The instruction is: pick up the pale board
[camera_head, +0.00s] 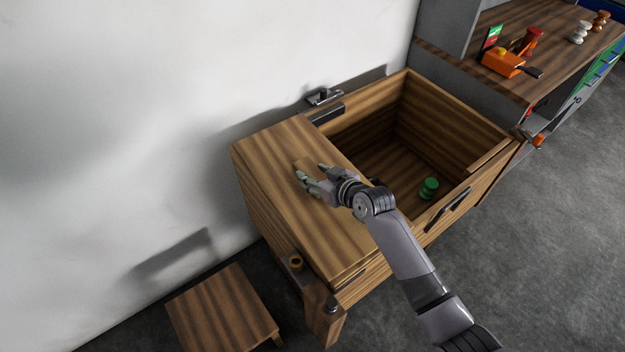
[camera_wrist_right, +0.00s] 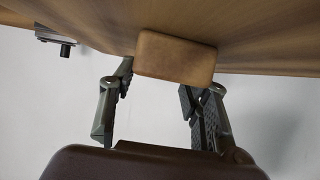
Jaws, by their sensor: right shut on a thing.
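The board (camera_wrist_right: 176,58) is a small tan block with rounded corners, between the fingers of my right gripper (camera_wrist_right: 158,85) in the right wrist view. In the head view my right gripper (camera_head: 312,178) is over the striped wooden top (camera_head: 290,210) left of the open bin, shut on the board. Only a little of the board (camera_head: 306,163) shows there, and its tone is close to the wood's. I cannot tell whether it touches the top. My left gripper is not in view.
The open wooden bin (camera_head: 450,108) holds a green spool-like piece (camera_head: 429,188). A stool (camera_head: 222,312) stands at lower left. At upper right a bench (camera_head: 515,85) carries an orange tool (camera_head: 503,63) and small turned pieces. The wall is behind.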

